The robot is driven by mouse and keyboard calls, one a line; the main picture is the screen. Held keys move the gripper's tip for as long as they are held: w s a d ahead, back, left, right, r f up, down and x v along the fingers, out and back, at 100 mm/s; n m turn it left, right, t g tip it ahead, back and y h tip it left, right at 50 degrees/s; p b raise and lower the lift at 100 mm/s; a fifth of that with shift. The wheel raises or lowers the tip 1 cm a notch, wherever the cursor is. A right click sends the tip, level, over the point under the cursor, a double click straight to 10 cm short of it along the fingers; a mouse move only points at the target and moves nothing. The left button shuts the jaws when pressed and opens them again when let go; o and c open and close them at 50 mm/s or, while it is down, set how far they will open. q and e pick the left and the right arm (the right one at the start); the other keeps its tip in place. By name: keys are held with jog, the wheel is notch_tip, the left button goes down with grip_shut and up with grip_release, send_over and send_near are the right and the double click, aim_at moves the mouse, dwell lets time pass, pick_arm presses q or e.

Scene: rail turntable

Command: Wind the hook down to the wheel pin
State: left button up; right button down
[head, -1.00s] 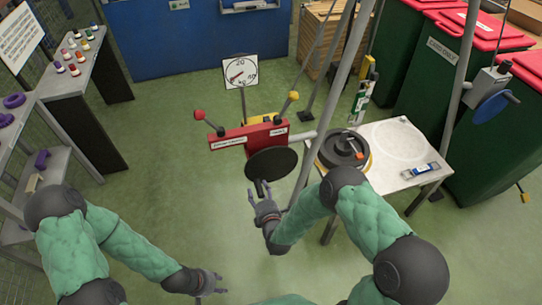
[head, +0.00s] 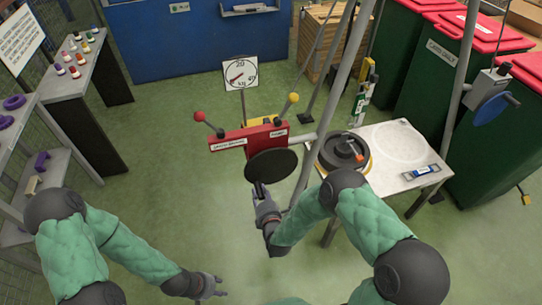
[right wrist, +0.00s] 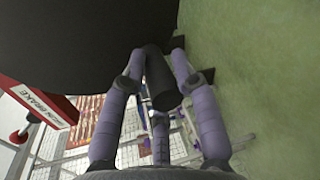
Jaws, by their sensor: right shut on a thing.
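A red box (head: 232,139) carries a large black disc (head: 272,167) with a dark crank handle (head: 259,189) at its lower edge. My right gripper (head: 262,200) is shut on this handle, below the disc. In the right wrist view the dark handle (right wrist: 160,85) stands between my fingers, under the black disc (right wrist: 85,45). My left gripper (head: 215,286) is open and empty above the floor.
Levers with a red knob (head: 199,116) and a yellow knob (head: 293,98) rise from the box. A dial (head: 239,74) stands behind. Grey poles pass beside my right arm. The white table (head: 425,160) is at right. The green floor at left is clear.

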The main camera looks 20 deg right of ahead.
jog(key=shift+s+d+f+n+h+b, duration=0.25)
jog(key=shift+d+f+n+h+b, duration=0.15)
jog(key=shift+f+n, duration=0.35)
